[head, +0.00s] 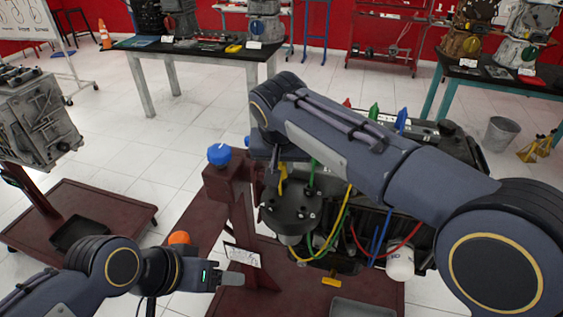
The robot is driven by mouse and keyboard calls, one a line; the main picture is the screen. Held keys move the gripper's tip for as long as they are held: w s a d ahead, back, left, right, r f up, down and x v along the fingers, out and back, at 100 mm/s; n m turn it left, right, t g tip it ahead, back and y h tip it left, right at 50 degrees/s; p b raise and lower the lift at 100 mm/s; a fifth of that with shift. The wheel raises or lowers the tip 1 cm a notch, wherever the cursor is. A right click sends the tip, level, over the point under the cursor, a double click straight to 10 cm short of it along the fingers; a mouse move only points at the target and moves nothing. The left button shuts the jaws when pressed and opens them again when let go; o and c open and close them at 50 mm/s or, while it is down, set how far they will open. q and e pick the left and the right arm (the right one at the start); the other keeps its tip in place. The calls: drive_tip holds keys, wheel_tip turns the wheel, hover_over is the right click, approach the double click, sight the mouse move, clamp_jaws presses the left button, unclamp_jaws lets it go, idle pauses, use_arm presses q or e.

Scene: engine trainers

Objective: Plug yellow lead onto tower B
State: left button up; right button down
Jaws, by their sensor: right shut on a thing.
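My right arm reaches in from the right across the engine. Its gripper (275,172) is over the dark round cap (290,212), shut on the yellow lead's end (283,180); the wrist partly hides the fingers. The yellow lead (345,212) loops down below the cap and up to the engine. The cap has several small dark towers; I cannot read which is tower B, nor tell whether the yellow end touches one. A green lead (312,172) stands at the cap's back. My left gripper (234,279) is low at the left, apart from the cap; its finger opening is unclear.
A dark red stand (222,187) with a blue knob (219,154) is left of the cap. A white card (242,256) is below. Blue (377,232) and red (400,247) leads hang near a white filter (400,264). A grey tray (360,308) lies at the bottom.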

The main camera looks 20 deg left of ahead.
drive_tip(key=shift+f, duration=0.55)
idle(0.9)
drive_tip(key=c, duration=1.2)
unclamp_jaws()
drive_tip(key=v, duration=0.8)
drive_tip(key=s+d+f+m+y, duration=0.1)
drive_tip(key=s+d, duration=0.1)
drive_tip(key=d, duration=1.1)
drive_tip(key=s+d+f+m+y, duration=0.1)
drive_tip(key=s+d+f, duration=0.1)
drive_tip(key=d, duration=1.1)
drive_tip(key=s+d+f, duration=0.3)
drive_tip(key=s+f, duration=0.1)
drive_tip(key=s, duration=0.1)
drive_tip(key=s+d+f+m, duration=0.1)
drive_tip(key=s+d+f, duration=0.2)
drive_tip(key=s, duration=0.3)
drive_tip(key=s+d+f+m+t, duration=0.1)
drive_tip(key=s+d+f, duration=0.2)
drive_tip(key=s+f, duration=0.1)
drive_tip(key=shift+s+f+y, duration=0.3)
drive_tip(key=shift+s+f, duration=0.1)
drive_tip(key=shift+s, duration=0.45)
